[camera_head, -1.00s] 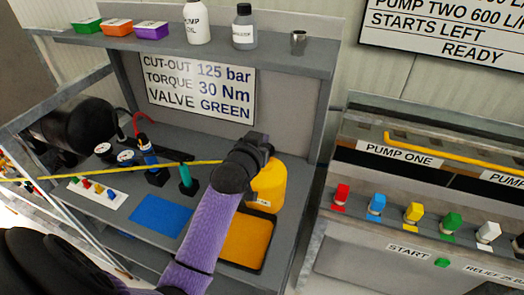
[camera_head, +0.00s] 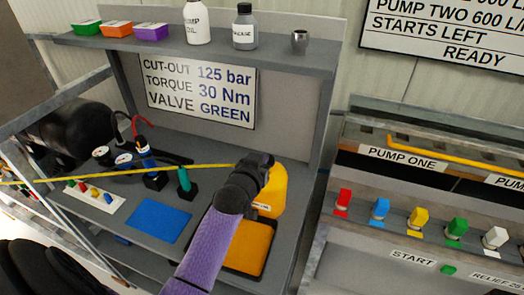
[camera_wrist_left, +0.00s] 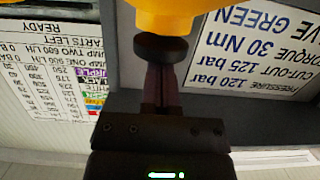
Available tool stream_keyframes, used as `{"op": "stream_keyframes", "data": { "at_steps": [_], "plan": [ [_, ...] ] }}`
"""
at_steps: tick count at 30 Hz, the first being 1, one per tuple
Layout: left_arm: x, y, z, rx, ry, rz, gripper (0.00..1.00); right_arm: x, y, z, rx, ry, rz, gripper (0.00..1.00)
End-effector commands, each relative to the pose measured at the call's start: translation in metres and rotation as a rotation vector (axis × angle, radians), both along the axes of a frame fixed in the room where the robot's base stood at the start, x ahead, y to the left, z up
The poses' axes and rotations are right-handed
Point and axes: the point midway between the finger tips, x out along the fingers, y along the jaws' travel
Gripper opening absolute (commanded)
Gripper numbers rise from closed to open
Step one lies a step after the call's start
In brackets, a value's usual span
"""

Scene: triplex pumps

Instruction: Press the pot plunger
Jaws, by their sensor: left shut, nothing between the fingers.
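The yellow pot (camera_head: 276,192) stands on the grey bench and is partly hidden behind my left arm in the head view. In the left wrist view, which is upside down, the yellow pot (camera_wrist_left: 172,14) is at the top edge with a black round plunger knob (camera_wrist_left: 160,47) on it. My left gripper (camera_wrist_left: 161,72) is shut and empty, its fingertips at the knob; I cannot tell whether they press on it. In the head view my left gripper (camera_head: 264,161) is over the pot's top and hides the plunger. My right gripper is not in view.
An orange tray (camera_head: 250,246) and a blue mat (camera_head: 159,221) lie on the bench. A green-handled tool (camera_head: 184,180) stands left of my wrist. The shelf (camera_head: 270,50) with bottles is above; the pump stand (camera_head: 390,246) is right.

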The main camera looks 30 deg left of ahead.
Motion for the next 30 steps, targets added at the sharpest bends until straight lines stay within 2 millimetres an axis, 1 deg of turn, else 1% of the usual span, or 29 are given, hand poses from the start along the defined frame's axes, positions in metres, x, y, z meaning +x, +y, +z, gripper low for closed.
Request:
{"op": "stream_keyframes", "data": {
  "at_steps": [4,7,8,10,13,14,15,21,25,27,30],
  "plan": [
    [-0.001,0.000,-0.002,-0.002,0.008,0.000,0.00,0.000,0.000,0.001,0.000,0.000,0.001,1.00],
    [0.000,0.000,0.005,-0.002,0.008,-0.001,0.00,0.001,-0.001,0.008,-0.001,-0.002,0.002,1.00],
    [0.001,0.000,0.010,-0.002,0.007,-0.001,0.00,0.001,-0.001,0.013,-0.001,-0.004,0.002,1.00],
    [0.003,0.001,0.027,-0.001,0.005,-0.001,0.00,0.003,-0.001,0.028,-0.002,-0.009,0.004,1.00],
    [0.006,0.002,0.056,-0.001,0.002,-0.002,0.00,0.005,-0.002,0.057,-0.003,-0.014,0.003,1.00],
    [-0.003,-0.001,0.050,-0.001,0.005,-0.002,0.00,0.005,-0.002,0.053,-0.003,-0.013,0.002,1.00],
    [-0.014,-0.003,0.049,0.000,0.005,-0.002,0.00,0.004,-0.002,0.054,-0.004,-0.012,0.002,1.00],
    [-0.058,-0.013,0.058,-0.001,0.004,-0.001,0.00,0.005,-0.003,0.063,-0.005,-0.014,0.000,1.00],
    [-0.077,-0.018,0.062,-0.001,0.003,-0.001,0.00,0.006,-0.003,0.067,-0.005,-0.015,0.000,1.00],
    [-0.084,-0.020,0.064,-0.001,0.002,-0.001,0.00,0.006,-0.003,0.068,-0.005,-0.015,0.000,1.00],
    [-0.088,-0.021,0.065,0.000,0.001,-0.001,0.00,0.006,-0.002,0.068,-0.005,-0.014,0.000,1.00]
  ]
}}
